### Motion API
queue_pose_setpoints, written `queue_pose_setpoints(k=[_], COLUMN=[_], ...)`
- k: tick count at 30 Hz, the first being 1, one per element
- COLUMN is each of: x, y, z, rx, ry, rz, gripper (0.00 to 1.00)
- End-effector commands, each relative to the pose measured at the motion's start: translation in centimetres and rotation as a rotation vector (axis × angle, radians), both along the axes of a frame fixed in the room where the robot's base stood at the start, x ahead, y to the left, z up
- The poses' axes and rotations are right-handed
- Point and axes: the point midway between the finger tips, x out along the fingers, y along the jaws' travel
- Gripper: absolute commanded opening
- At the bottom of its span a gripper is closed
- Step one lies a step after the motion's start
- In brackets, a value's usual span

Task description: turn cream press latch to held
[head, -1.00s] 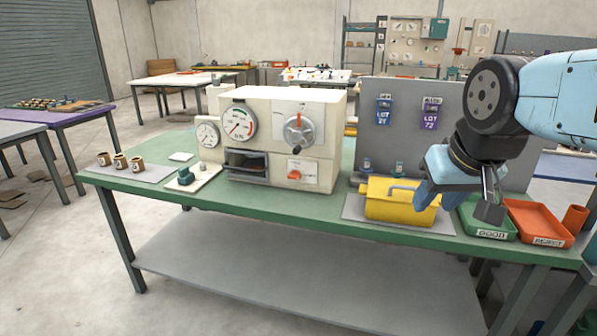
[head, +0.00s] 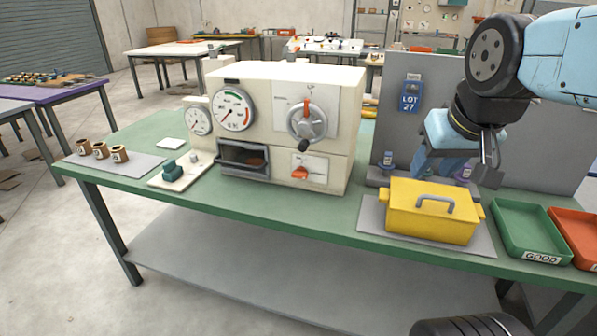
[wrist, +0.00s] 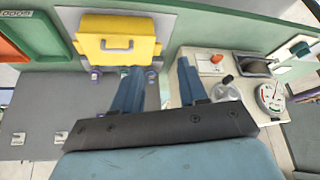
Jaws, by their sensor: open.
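The cream press (head: 285,130) stands on the green bench, with gauges, a large grey dial with a red pointer, and a dark open slot. Its orange latch (head: 301,173) sits on a small white plate low on the right of the front face. The latch also shows in the wrist view (wrist: 217,59), small and to the right of my fingers. My gripper (head: 445,163) is up and to the right of the press, near the yellow box. In the wrist view my gripper (wrist: 159,80) has its two blue fingers apart with nothing between them. It touches no latch.
A yellow lidded box (head: 430,212) with a grey handle lies right of the press. Green (head: 530,228) and orange (head: 575,235) trays are farther right. A grey upright panel (head: 400,85) stands behind. Small brown cups (head: 100,150) and a teal part (head: 171,169) are left.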

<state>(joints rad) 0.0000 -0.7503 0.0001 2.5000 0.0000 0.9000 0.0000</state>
Motion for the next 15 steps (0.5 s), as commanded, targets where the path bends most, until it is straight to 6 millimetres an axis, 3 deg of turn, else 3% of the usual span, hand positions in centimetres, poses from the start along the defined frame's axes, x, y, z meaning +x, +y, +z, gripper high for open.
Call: queue_pose_setpoints(k=[3,8,15], x=[0.0,0.2,1.7], y=[0.0,-0.1,-0.8], z=[0.0,-0.4,-3.5], rx=[0.000,-0.021,-0.218], ry=[0.000,0.025,0.214], rz=[0.000,0.017,0.153], gripper=[0.43,0.59,0.79])
